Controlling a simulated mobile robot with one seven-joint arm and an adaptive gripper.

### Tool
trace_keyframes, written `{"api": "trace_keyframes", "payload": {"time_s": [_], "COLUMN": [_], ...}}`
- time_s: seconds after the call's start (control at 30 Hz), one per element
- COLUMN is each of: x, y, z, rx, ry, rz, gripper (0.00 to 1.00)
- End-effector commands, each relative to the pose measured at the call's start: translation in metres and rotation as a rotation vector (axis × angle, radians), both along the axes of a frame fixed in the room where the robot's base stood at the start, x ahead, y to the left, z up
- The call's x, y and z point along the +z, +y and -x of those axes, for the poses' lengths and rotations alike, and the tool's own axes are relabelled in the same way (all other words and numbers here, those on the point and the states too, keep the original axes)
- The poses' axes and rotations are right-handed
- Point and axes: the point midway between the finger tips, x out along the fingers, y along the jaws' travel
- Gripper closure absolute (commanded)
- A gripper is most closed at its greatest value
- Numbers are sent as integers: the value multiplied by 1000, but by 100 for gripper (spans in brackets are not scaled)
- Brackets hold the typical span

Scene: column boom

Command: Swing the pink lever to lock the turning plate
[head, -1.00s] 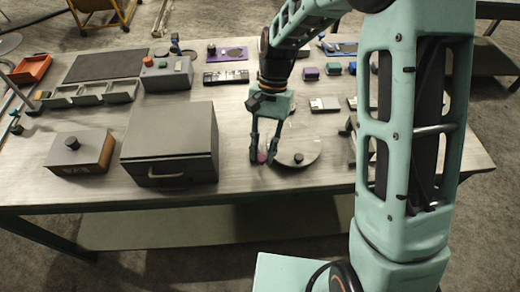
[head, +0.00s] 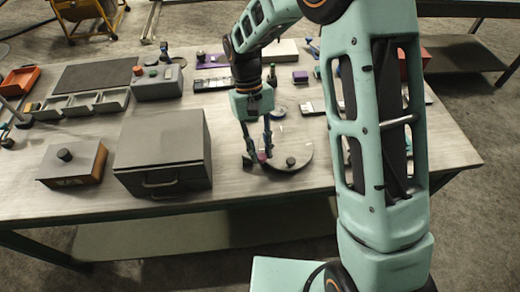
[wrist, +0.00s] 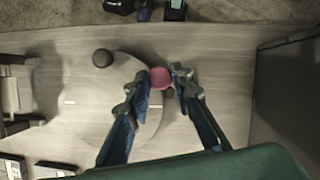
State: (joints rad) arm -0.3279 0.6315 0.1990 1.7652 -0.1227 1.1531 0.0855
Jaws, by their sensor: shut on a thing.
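The turning plate (head: 296,145) is a pale round disc lying on the table, with a dark knob (head: 291,161) near its front edge. The knob also shows in the wrist view (wrist: 102,58). The pink lever's rounded top (wrist: 160,77) is at the plate's edge, between my fingertips. It shows small in the head view (head: 262,156). My gripper (head: 257,157) points down at the plate's left side, shut on the pink lever. In the wrist view, the fingers (wrist: 161,83) stand on either side of the pink top. The lever's lower part is mostly hidden.
A large grey lidded box (head: 163,150) stands left of my gripper, with clear table between. A brown box with a black knob (head: 75,163) is farther left. A grey control box (head: 158,82) and small parts lie behind. The table's front edge is close to the plate.

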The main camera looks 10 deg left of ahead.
Motion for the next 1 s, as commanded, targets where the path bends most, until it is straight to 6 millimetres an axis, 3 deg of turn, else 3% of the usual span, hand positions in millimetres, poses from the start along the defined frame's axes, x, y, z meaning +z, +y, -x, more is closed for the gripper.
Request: {"api": "trace_keyframes", "payload": {"time_s": [0.47, 0.5, 0.63, 1.0], "x": [0, 0, 0, 6], "y": [0, 0, 0, 1], "z": [-2, -2, -1, -3], "rx": [15, 14, 14, 13], "ry": [-4, -4, -3, -3], "rz": [-2, -1, -1, -1], "gripper": [100, 76, 62, 62]}}
